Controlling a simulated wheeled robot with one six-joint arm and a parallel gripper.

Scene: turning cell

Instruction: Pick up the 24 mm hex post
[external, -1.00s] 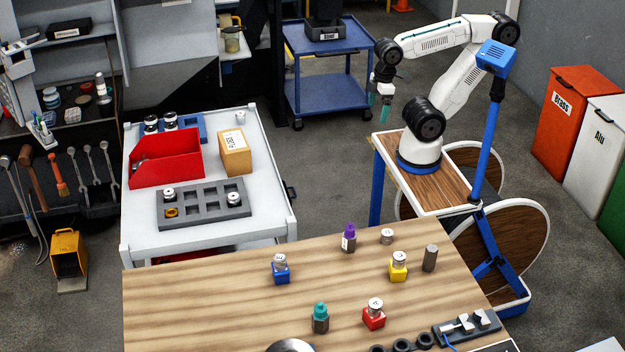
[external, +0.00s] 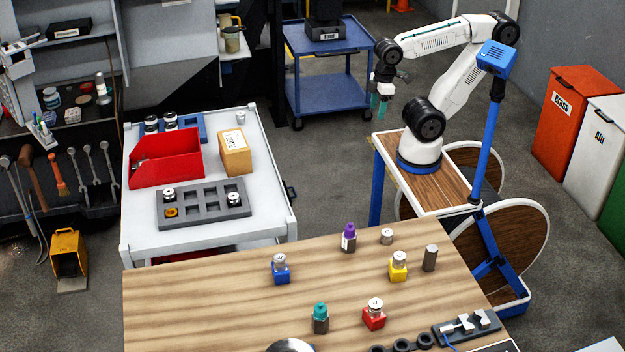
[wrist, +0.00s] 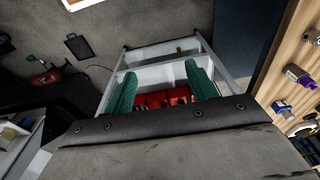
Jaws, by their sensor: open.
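My gripper (external: 379,102) has teal fingers and hangs over the floor, left of my base and well away from the bench. In the wrist view its fingers (wrist: 161,72) are apart with nothing between them. Small metal posts stand on the wooden bench in a blue block (external: 281,275), a yellow block (external: 398,272) and a red block (external: 374,319). The labels are too small to read, so I cannot tell which is the 24 mm hex post.
Purple-capped (external: 348,243) and teal-capped (external: 320,322) bottles stand among the posts. A fixture (external: 466,328) occupies the bench's front right. A white cart (external: 276,215) carries a red bin (external: 170,160), a cardboard box (external: 235,153) and a grey tray (external: 187,210) with several pieces.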

